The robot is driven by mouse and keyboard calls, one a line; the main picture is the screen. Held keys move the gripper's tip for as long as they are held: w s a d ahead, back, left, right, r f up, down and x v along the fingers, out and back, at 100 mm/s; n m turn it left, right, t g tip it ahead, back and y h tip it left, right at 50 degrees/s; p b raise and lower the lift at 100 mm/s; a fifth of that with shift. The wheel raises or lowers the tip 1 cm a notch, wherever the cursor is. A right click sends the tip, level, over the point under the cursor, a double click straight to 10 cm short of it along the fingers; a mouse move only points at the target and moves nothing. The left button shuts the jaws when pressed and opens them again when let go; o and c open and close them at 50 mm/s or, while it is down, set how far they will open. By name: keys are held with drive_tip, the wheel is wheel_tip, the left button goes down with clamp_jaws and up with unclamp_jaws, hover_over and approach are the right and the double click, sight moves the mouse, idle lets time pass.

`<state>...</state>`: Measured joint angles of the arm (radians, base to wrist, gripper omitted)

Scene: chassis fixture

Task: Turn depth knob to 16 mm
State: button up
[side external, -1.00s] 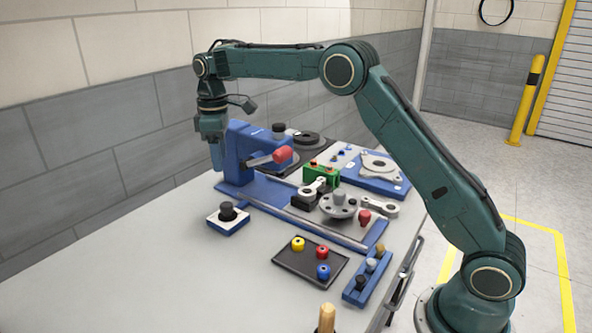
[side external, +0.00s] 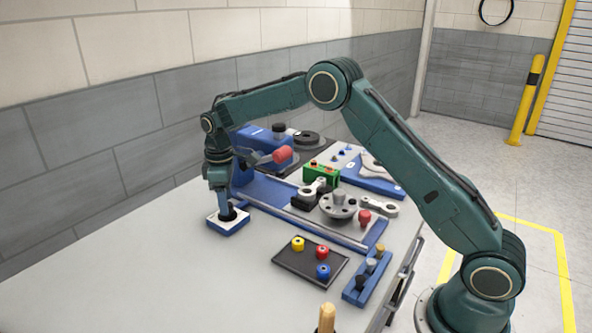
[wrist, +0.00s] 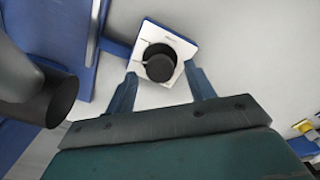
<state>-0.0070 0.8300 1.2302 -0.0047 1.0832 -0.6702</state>
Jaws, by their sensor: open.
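The depth knob (wrist: 160,66) is a black round knob on a small white-topped blue block. In the side view the block (side external: 229,226) sits on the table at the front left of the blue fixture, and my gripper mostly hides the knob. My gripper (side external: 224,208) points down at the knob from just above. In the wrist view my gripper (wrist: 162,84) is open, one finger to each side of the knob and slightly nearer the camera's bottom edge. I cannot tell whether the fingers touch it. The scale marks are too small to read.
The blue fixture with a red-knobbed lever (side external: 282,155) stands close behind my gripper. A dark tray (side external: 310,263) with yellow, red and blue pieces lies to the right. A blue rack (side external: 367,278) stands beyond it. The table's left front is clear.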

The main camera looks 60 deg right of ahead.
drive_tip(key=shift+f, duration=0.65)
drive_tip(key=shift+c, duration=0.2)
drive_tip(key=c, duration=0.9)
drive_tip(key=shift+c, duration=0.2)
drive_tip(key=shift+m, duration=0.7)
drive_tip(key=o, duration=1)
